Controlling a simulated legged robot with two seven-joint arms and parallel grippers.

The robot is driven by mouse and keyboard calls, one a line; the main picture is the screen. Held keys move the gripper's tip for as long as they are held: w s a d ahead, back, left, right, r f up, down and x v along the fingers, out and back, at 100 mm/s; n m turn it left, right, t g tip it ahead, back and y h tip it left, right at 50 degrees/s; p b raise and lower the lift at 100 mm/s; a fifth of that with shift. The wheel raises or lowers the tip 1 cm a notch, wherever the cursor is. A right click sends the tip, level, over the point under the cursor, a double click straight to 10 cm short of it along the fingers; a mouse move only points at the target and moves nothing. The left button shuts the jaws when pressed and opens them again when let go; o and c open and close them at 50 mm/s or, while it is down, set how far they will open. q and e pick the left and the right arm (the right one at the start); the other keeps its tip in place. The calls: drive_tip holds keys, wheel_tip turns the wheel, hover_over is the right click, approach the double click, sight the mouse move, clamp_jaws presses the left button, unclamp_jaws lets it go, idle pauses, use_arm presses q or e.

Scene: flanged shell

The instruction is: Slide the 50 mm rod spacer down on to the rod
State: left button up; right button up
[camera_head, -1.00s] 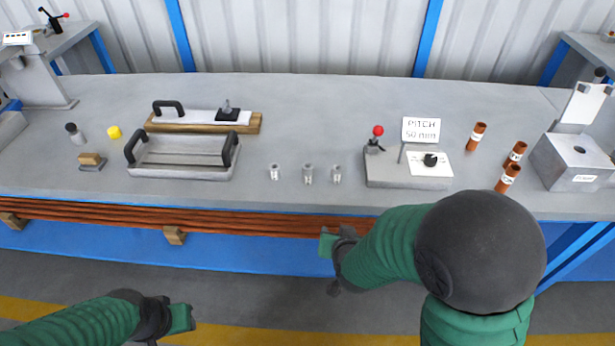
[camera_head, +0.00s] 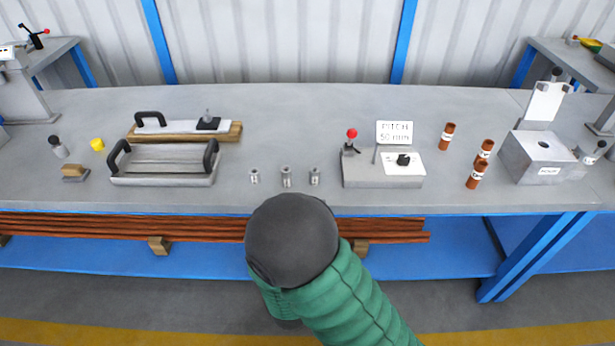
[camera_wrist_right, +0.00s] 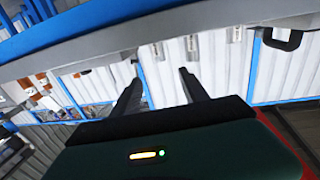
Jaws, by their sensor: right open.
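Three small metal cylinders stand upright in a row near the front edge of the bench: a left one (camera_head: 254,176), a taller middle one (camera_head: 286,177) and a right one (camera_head: 314,176). I cannot read which is the 50 mm spacer. A thin upright rod (camera_head: 375,154) stands on a grey block (camera_head: 380,178) to their right, before a "PITCH 50 mm" sign (camera_head: 394,132). My right gripper (camera_wrist_right: 160,77) is open and empty in the right wrist view, apart from the cylinders (camera_wrist_right: 192,46). In the head view my right arm hides it. My left gripper is out of view.
The block carries a red-knobbed lever (camera_head: 351,140) and a black knob (camera_head: 403,160). A handled tray (camera_head: 165,168) lies left. Bench between tray and cylinders is clear.

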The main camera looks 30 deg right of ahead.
sight(315, 175)
drive_tip(key=x, duration=0.5)
drive_tip(key=b+x, duration=0.1)
drive_tip(key=x, duration=0.5)
drive_tip(key=shift+d+f, duration=0.25)
drive_tip(key=b+x, duration=0.1)
drive_tip(key=x, duration=0.1)
drive_tip(key=b+x, duration=0.1)
drive_tip(key=x, duration=0.2)
drive_tip(key=shift+w+a+f, duration=0.1)
drive_tip(key=shift+a+f, duration=0.1)
drive_tip(key=shift+f, duration=0.05)
drive_tip(key=shift+w+d, duration=0.25)
clamp_jaws()
drive_tip(key=shift+r, duration=0.1)
